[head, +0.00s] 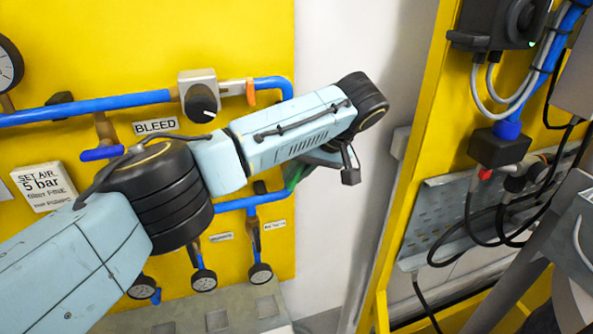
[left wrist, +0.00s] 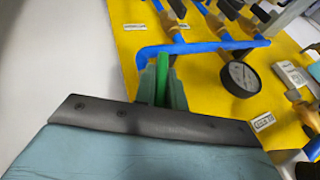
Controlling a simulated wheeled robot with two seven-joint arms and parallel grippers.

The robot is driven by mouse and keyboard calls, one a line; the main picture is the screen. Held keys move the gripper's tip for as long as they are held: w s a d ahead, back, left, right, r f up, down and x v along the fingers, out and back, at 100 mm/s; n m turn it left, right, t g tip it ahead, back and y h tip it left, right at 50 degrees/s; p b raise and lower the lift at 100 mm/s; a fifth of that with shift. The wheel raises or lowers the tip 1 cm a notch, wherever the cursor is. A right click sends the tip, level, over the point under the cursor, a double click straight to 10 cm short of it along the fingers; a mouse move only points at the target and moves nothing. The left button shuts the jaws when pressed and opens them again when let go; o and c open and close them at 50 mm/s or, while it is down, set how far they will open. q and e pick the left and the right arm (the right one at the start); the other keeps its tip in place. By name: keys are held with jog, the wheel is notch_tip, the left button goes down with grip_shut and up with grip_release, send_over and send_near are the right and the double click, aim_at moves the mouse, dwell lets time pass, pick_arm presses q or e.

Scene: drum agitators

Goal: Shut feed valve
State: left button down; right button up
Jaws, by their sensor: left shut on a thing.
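My left gripper (head: 297,174) is mostly hidden behind my own forearm and wrist in the head view, close to the right edge of the yellow panel. In the left wrist view, the left gripper (left wrist: 162,82) is shut on a narrow bright green lever (left wrist: 162,75), beside the bend of a blue pipe (left wrist: 205,47). I take this lever to be the feed valve handle; no readable label confirms it. The valve body behind the fingers is hidden. My right gripper is not in view.
The yellow panel (head: 120,50) carries blue pipes, a BLEED label (head: 155,126), a grey box with a black knob (head: 202,100) and an orange lever (head: 250,92). A round gauge (left wrist: 240,78) is close by. A yellow frame (head: 425,130) with hanging cables stands at right.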

pick_arm(q)
jog(key=shift+y, duration=0.4)
jog(key=c, duration=1.5)
grip_release()
jog(key=shift+o, duration=0.2)
